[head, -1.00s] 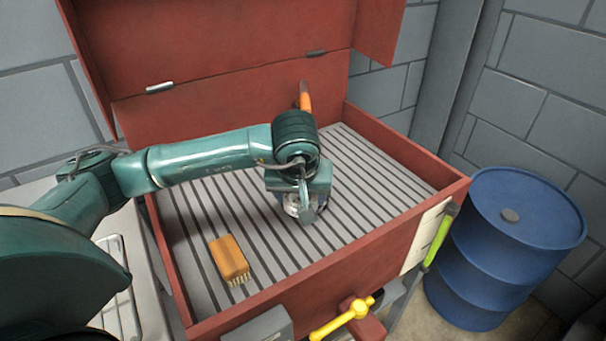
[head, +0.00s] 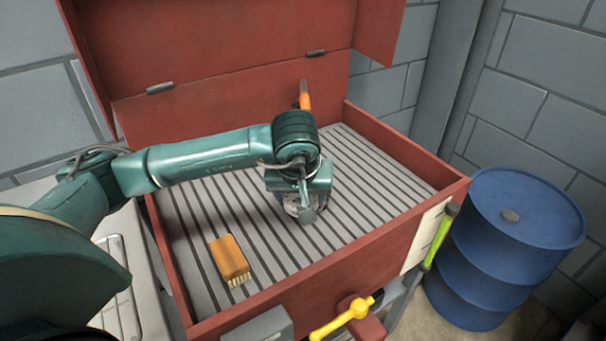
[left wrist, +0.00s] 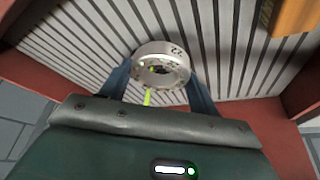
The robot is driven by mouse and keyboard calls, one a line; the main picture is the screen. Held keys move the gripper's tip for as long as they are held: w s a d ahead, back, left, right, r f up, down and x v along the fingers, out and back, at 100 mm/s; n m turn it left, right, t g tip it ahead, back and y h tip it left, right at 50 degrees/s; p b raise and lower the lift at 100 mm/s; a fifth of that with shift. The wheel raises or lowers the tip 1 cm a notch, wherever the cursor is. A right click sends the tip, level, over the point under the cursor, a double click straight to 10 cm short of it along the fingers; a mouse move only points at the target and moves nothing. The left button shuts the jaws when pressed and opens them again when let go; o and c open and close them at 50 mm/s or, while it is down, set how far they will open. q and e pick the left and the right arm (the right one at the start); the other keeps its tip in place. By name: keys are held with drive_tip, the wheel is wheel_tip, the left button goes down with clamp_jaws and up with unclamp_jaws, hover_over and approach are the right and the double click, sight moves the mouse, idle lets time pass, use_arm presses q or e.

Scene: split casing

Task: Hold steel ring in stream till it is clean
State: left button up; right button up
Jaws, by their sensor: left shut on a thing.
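The steel ring (left wrist: 172,52) is a pale metal ring with dark marks on its rim. My left gripper (left wrist: 160,72) is shut on it, with a blue finger on each side. In the head view the ring (head: 291,210) is mostly hidden under my left gripper (head: 303,204), over the slatted floor of the red basin (head: 390,222). A thin yellow-green streak (left wrist: 148,97) shows at the ring's near edge, and similar colour shows in its opening. I cannot tell if it is the stream. An orange-tipped nozzle (head: 305,93) stands behind the wrist. My right gripper is not in view.
An orange brush (head: 229,257) lies on the slats at the front left. A yellow handle (head: 342,319) and a green handle (head: 440,237) are outside the basin's front and right. A blue drum (head: 515,245) stands at the right. The slats right of my gripper are clear.

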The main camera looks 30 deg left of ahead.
use_arm(q)
drive_tip(key=shift+r, duration=0.15)
drive_tip(key=s+d+r+p, duration=0.2)
drive_tip(key=s+r, duration=0.1)
drive_tip(key=s, duration=0.1)
drive_tip(key=shift+s+r, duration=0.25)
drive_tip(key=shift+r, duration=0.15)
idle(0.6)
